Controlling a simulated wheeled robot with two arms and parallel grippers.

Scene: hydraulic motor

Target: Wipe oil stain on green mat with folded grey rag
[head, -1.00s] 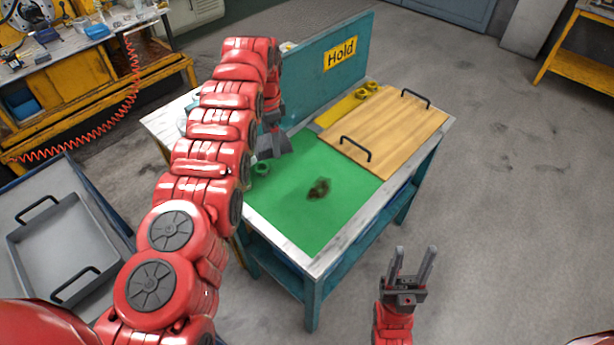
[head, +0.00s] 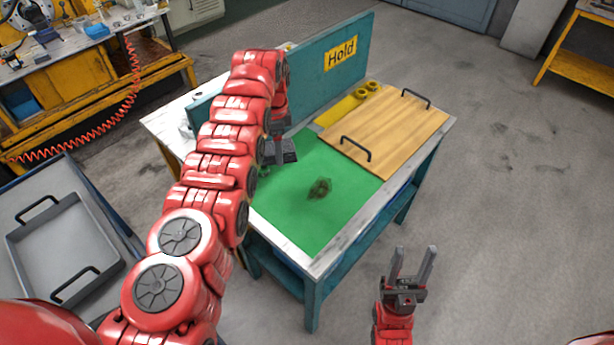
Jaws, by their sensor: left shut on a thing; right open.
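The dark brown oil stain (head: 319,188) lies near the middle of the green mat (head: 305,225) on the workbench. My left gripper (head: 279,151) is above the mat's far left part, up and left of the stain and apart from it. It is shut on a grey piece that looks like the folded grey rag (head: 288,151); the arm and gripper hide part of it. I cannot tell whether the rag touches the mat. My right gripper (head: 411,265) is open and empty, in front of the bench at the lower right.
A wooden board (head: 395,130) with two black handles lies right of the mat. A teal panel (head: 330,85) with a yellow "Hold" sign stands behind. A grey tray (head: 65,250) is at far left. The mat's near part is clear.

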